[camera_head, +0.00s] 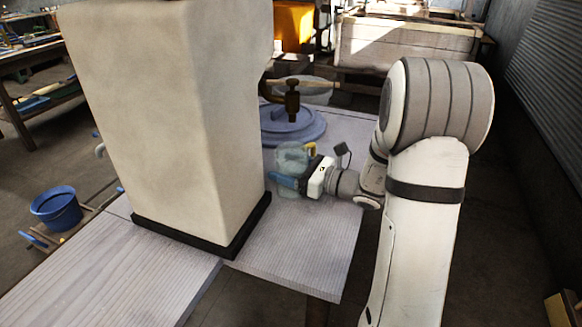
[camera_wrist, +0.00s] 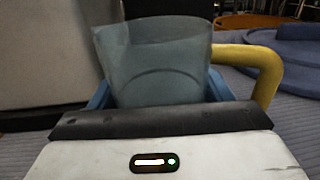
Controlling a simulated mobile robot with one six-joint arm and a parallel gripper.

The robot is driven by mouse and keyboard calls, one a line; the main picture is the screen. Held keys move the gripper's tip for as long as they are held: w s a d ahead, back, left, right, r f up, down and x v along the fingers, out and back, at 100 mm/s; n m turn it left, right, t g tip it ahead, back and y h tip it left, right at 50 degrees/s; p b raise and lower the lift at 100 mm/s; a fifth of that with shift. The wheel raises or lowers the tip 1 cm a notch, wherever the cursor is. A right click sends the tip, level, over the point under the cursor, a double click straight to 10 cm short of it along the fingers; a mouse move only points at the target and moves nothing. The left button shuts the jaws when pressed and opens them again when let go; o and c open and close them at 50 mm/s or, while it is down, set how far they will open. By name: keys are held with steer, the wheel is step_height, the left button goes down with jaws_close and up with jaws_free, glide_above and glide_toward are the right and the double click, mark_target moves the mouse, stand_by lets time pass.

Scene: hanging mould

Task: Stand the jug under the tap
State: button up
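The jug (camera_head: 291,157) is a translucent blue-grey vessel with a yellow handle, standing upright at the table in the head view. In the wrist view the jug (camera_wrist: 158,60) fills the space between my blue fingers, with its handle to the right. My gripper (camera_head: 288,182) reaches it from the right, low on its body. The fingers of my gripper (camera_wrist: 160,92) lie against both sides of the jug. A brown tap-like fitting (camera_head: 292,100) shows behind the jug, above a round blue-grey disc (camera_head: 290,124). I cannot tell whether the jug's base touches the table.
A large cream block (camera_head: 170,110) on a black base stands left of the jug and hides part of the table (camera_head: 300,245). The tabletop in front of the jug is clear. A blue bucket (camera_head: 57,209) stands at the left.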

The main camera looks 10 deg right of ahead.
steer(key=o, duration=0.4)
steer(key=shift+r, duration=0.25)
steer(key=p+v, duration=0.2)
steer(key=v, duration=1)
steer(key=shift+a, duration=0.1)
steer(key=shift+s, duration=0.1)
